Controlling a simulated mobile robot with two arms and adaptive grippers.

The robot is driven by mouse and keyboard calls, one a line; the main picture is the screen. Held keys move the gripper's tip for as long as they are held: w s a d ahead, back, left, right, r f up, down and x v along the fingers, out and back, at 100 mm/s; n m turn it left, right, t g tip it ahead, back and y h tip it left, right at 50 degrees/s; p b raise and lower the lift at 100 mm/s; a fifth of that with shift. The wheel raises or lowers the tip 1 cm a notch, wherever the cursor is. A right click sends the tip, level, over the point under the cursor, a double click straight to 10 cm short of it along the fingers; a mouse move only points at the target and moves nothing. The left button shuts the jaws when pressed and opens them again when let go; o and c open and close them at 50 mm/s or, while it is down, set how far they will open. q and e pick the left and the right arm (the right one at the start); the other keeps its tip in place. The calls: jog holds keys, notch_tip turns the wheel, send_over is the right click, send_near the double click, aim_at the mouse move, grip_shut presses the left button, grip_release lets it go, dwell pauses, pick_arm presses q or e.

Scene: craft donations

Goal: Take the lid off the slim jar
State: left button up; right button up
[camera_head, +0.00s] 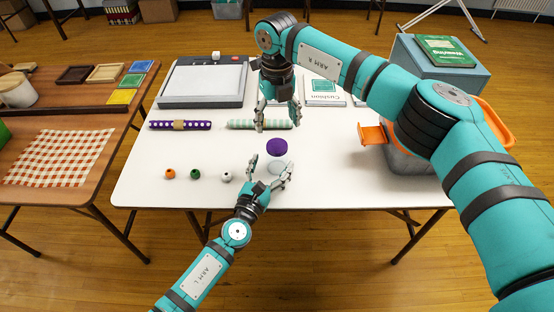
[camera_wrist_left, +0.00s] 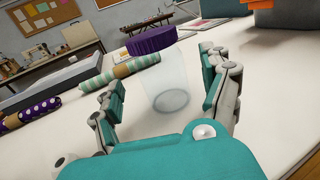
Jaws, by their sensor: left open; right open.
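The slim jar (camera_head: 277,167) is clear and stands upright near the table's front edge, with its purple lid (camera_head: 277,146) on top. In the left wrist view, the see-through jar (camera_wrist_left: 166,80) stands between my finger pads, and the ridged purple lid (camera_wrist_left: 151,40) is at its upper end. My left gripper (camera_head: 270,168) is open, with one finger on each side of the jar; I cannot tell whether they touch it. My right gripper (camera_head: 278,119) is open and empty, pointing down above the table, beyond the lid in the head view.
Orange, green and white beads (camera_head: 195,174) stand left of the jar. A purple dotted roll (camera_head: 180,125) and a striped roll (camera_head: 250,124) lie behind. A grey bin with an orange handle (camera_head: 372,134) is at right. A large grey tray (camera_head: 205,82) is at back left.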

aim_at(273, 163)
pick_arm(q)
jog(key=shift+x, duration=1.8)
grip_shut()
